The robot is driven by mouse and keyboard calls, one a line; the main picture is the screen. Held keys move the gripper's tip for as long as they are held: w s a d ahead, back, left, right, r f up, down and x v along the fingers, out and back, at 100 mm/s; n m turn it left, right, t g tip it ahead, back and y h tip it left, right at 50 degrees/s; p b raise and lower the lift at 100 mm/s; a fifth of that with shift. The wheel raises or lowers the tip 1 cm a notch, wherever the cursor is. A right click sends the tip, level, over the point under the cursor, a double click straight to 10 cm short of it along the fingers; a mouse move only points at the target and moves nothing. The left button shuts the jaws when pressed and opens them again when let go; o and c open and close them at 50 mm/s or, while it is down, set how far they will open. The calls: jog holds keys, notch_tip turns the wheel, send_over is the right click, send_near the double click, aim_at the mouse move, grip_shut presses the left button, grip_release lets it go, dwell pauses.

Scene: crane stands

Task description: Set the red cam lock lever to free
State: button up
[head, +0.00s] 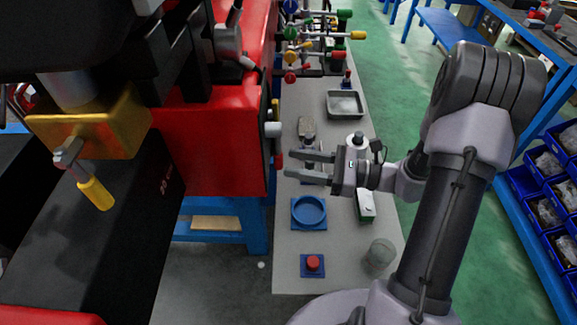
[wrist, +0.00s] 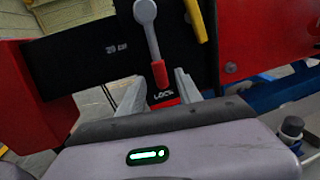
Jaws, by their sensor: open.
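The cam lock lever shows in the wrist view, with a grey hub and arm and a red grip (wrist: 160,73). It hangs down from its hub, and its grip ends just above a red label reading LOCK (wrist: 164,95). In the head view the red grip (head: 279,160) hangs under a pale hub on the side of the red machine. My gripper (head: 289,165) is open and points left at it. In the wrist view the red grip lies between the two open fingers of my gripper (wrist: 160,90); I cannot tell whether either finger touches it.
A yellow handle (wrist: 195,20) is close to the lever's upper right. The grey bench (head: 340,270) below my gripper carries a blue round dish (head: 309,211), a red button (head: 313,262), a glass jar (head: 380,255) and a metal tray (head: 345,104). Coloured valve handles (head: 300,45) stand at the back.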

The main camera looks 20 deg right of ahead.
jog(key=shift+x, duration=1.25)
grip_shut()
dwell(0.4)
